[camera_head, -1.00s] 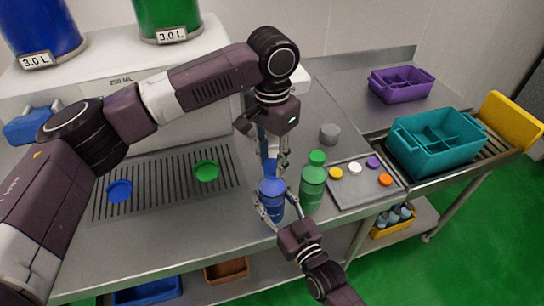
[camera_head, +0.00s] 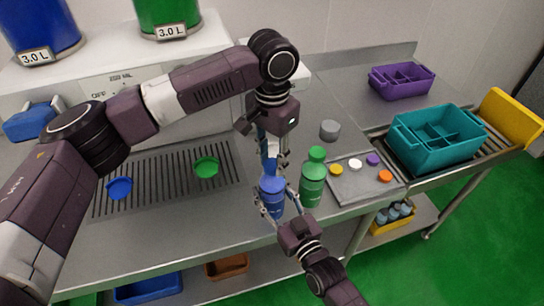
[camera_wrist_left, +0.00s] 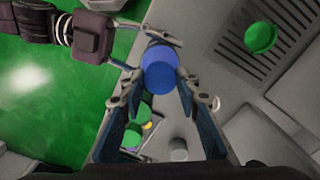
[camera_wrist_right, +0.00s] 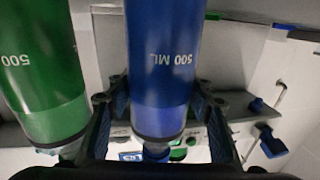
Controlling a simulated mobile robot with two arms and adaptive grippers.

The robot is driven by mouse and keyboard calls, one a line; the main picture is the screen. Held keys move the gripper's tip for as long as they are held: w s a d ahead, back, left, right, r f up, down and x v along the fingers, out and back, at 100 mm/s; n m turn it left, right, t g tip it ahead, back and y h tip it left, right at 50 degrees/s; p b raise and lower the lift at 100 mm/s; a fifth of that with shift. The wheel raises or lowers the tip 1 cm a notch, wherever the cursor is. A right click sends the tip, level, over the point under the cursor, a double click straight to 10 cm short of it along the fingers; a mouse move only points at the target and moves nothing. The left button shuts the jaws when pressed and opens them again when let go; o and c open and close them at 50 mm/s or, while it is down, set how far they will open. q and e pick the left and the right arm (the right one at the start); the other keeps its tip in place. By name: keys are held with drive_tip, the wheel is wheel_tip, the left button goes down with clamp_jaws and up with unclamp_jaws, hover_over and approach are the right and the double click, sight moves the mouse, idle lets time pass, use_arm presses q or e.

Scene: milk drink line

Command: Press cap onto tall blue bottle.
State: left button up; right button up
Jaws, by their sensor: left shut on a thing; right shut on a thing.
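The tall blue bottle (camera_head: 272,201) stands upright near the front edge of the counter. My right gripper (camera_head: 272,208) is shut on its body from the front. The right wrist view shows the blue bottle (camera_wrist_right: 160,70), marked 500 ML, between the fingers (camera_wrist_right: 160,105). My left gripper (camera_head: 270,165) comes down from above, directly over the bottle. It is shut on a round blue cap (camera_wrist_left: 161,75), which lies between its fingertips in the left wrist view. The cap hides the bottle's mouth, so I cannot tell how fully it is seated.
A green bottle (camera_head: 312,182) stands close on the right of the blue one. A grey tray (camera_head: 350,187) with several coloured caps lies beyond it. A grey cylinder (camera_head: 329,130) stands behind. A blue piece (camera_head: 120,188) and a green piece (camera_head: 206,167) sit on the grate.

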use_arm(q)
drive_tip(key=o, duration=0.8)
wheel_tip(320, 180, up, 12)
use_arm(e)
drive_tip(key=o, duration=1.8)
drive_tip(key=shift+c, duration=0.2)
